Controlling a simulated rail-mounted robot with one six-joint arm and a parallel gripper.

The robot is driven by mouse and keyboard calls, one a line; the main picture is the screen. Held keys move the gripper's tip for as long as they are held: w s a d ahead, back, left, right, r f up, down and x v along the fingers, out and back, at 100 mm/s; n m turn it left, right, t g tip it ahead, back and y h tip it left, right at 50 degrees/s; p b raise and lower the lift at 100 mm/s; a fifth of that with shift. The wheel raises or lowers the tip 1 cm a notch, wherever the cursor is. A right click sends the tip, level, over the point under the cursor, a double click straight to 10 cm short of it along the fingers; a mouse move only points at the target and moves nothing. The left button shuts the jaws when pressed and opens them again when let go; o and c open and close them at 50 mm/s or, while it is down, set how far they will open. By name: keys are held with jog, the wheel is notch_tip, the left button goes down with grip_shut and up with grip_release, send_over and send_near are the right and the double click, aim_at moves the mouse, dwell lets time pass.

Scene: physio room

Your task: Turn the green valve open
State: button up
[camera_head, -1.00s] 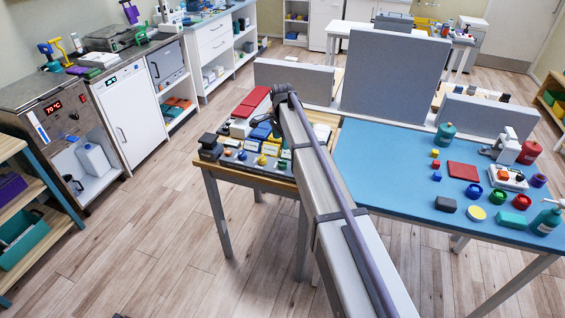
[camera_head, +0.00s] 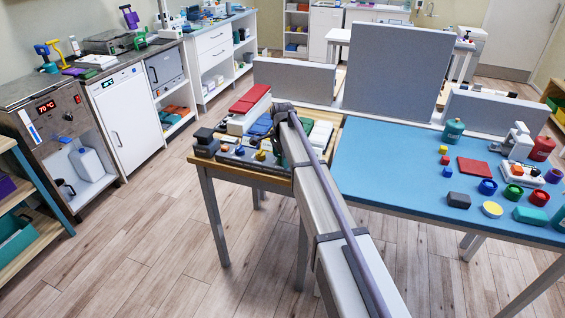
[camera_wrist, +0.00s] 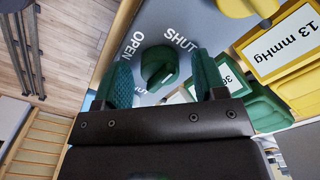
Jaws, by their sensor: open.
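In the wrist view the green valve (camera_wrist: 157,64) is a round knob with a raised grip, on a grey panel. White words OPEN and SHUT are printed beside it. My gripper (camera_wrist: 162,78) is open, with one teal finger on each side of the valve. I cannot tell whether either finger touches it. Which word the valve's grip points at is not clear. In the head view my arm hides most of the valve's surroundings, and the valve is not clear there.
In the head view the panel sits on a wooden table (camera_head: 200,163). A blue table (camera_head: 390,160) with small objects adjoins at right. Floor at left is clear.

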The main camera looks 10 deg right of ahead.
jog(key=shift+c, duration=0.2)
jog(key=c, duration=0.9)
jog(key=n, duration=0.4)
jog(key=shift+n, duration=0.3)
jog(key=n, duration=0.9)
jog(key=shift+n, duration=2.2)
